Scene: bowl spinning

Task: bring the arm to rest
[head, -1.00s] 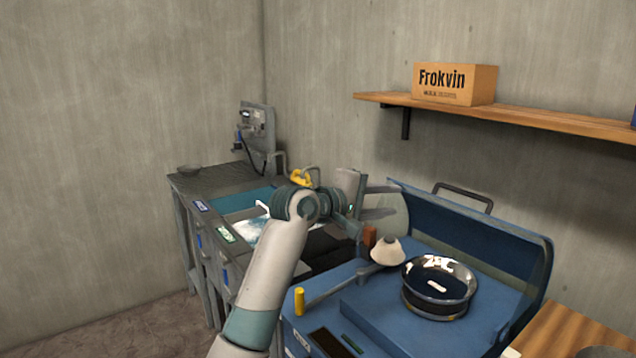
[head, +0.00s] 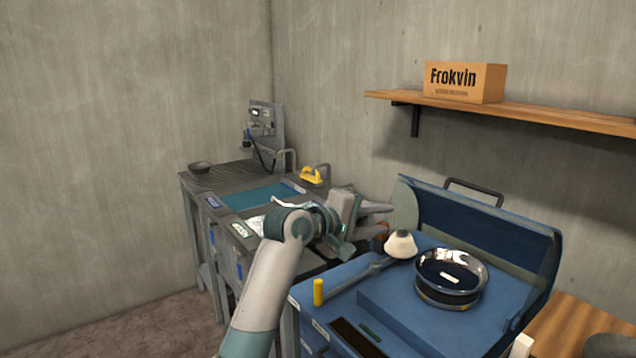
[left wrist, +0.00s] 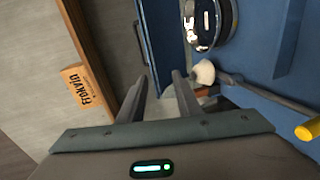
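My left gripper (head: 386,218) is held in the air left of the blue machine, with its fingers pointing right. Its two fingers are apart with nothing between them; they also show spread in the left wrist view (left wrist: 160,88). A shiny dark bowl (head: 449,290) with a reflective rim sits on the blue machine (head: 400,325), to the right of and lower than the gripper, and is apart from it. The bowl also shows in the left wrist view (left wrist: 205,22). My right gripper is not clearly in view.
A white cone-shaped knob (head: 400,245) on a lever with a yellow handle (head: 318,292) is close to my left gripper. The machine's raised lid (head: 480,225) stands behind. A grey workbench (head: 215,182) is at left. A shelf (head: 520,112) holds a Frokvin box (head: 465,82).

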